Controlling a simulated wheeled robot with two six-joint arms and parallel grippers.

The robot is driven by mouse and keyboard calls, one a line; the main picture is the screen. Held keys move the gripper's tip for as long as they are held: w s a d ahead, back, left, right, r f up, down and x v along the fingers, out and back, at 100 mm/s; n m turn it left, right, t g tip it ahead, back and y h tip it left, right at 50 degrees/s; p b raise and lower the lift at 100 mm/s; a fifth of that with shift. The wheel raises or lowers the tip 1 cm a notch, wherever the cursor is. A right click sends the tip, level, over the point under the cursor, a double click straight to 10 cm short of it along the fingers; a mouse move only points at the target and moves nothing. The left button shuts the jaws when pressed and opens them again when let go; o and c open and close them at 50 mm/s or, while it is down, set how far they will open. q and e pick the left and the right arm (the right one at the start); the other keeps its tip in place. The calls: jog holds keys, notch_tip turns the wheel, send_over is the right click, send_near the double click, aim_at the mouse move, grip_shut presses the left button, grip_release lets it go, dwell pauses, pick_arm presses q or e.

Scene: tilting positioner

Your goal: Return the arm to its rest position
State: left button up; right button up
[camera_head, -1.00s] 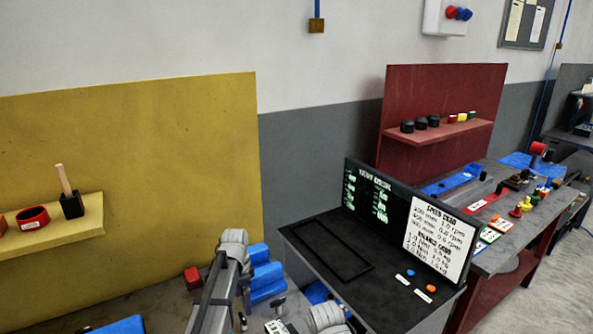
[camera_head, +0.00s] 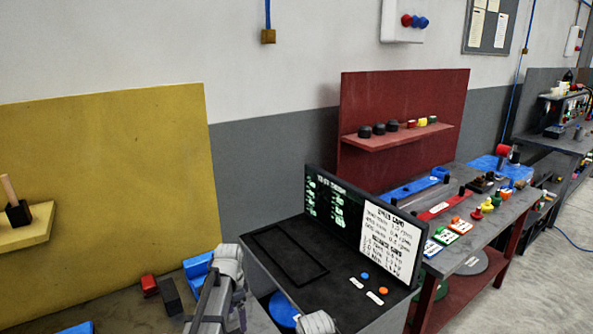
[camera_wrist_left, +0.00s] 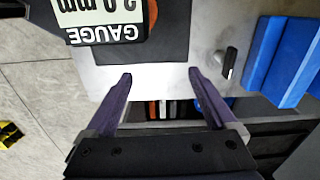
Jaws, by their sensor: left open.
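My left gripper (camera_wrist_left: 161,86) is open in the left wrist view, its two purple-grey fingers apart with nothing between them. The fingertips are over the front edge of a light grey plate (camera_wrist_left: 103,82). A dark gauge block (camera_wrist_left: 100,22) with a white "GAUGE" label, read upside down, is beyond the left finger. In the head view, grey links of my arm (camera_head: 228,270) rise at the bottom; the fingertips are not visible there. My right gripper cannot be made out.
A black console (camera_head: 262,232) with an upright screen (camera_head: 362,225) stands close to the right of my arm. Blue blocks (camera_wrist_left: 284,60) lie right of the gripper. Beyond are a red-backed bench (camera_head: 405,120) and a yellow panel (camera_head: 105,190). Open floor (camera_head: 530,285) is at right.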

pick_arm(q)
jog(key=s+d+n, duration=0.3)
jog(key=s+d, duration=0.2)
jog(key=s, duration=0.6)
jog(key=s+d+f+n+y+b, duration=0.1)
jog(key=s+d+n, duration=0.2)
jog(key=s+d, duration=0.3)
jog(key=s, duration=0.5)
jog(key=shift+s+d+n, duration=0.2)
jog(key=shift+s+n, duration=0.1)
jog(key=shift+n, duration=0.1)
jog(key=shift+a, duration=0.1)
dwell(0.9)
